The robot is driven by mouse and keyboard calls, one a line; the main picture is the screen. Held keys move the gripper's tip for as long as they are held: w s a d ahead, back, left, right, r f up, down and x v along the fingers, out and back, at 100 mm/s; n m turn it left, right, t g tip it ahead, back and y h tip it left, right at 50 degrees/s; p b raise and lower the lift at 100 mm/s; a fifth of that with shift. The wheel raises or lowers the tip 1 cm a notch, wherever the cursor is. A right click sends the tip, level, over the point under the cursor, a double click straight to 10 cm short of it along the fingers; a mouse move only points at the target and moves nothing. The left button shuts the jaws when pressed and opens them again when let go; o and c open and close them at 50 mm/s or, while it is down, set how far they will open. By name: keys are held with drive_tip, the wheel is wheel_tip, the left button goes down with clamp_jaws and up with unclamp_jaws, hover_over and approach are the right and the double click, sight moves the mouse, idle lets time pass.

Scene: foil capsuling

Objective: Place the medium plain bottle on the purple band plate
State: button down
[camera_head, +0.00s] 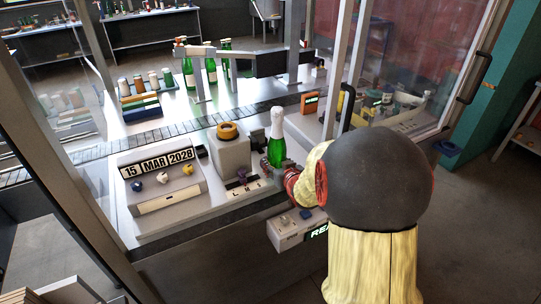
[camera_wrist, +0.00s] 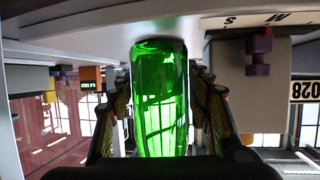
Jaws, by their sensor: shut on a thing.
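A green bottle (camera_head: 275,152) with a pale foil-covered neck stands upright in the head view, at the right of the grey block with the orange ring. My gripper (camera_head: 284,172) reaches in from the right and is shut on its lower body. In the wrist view, the green bottle (camera_wrist: 158,95) fills the middle between the two fingers of my gripper (camera_wrist: 160,105). Whether its base touches the surface is hidden. A small purple knob (camera_head: 241,174) sits on a lettered panel left of the bottle. I cannot make out a purple band plate.
The grey block with the orange ring (camera_head: 228,131) stands close left of the bottle. A date panel (camera_head: 158,164) with several knobs is further left. Behind run a conveyor (camera_head: 190,128) and several green bottles (camera_head: 188,72). A clear door with a metal frame stands at right.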

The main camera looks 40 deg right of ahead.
drive_tip(key=w, duration=0.1)
drive_tip(key=w+d, duration=0.1)
drive_tip(key=w, duration=0.1)
drive_tip(key=w+d, duration=0.1)
drive_tip(key=shift+w+r+b, duration=0.15)
drive_tip(key=shift+w+b, duration=0.1)
drive_tip(key=shift+b, duration=0.15)
drive_tip(key=shift+w+d, duration=0.25)
drive_tip(key=shift+w, duration=0.3)
drive_tip(key=shift+w+d, duration=0.25)
drive_tip(key=shift+w, duration=0.25)
drive_tip(key=shift+w+d+f+b, duration=0.15)
drive_tip(key=shift+w+f+b, duration=0.15)
drive_tip(key=shift+b, duration=0.2)
drive_tip(key=shift+f, duration=0.1)
drive_tip(key=shift+s, duration=0.1)
drive_tip(key=c, duration=0.9)
unclamp_jaws()
drive_tip(key=shift+s+f, duration=0.1)
drive_tip(key=shift+f, duration=0.1)
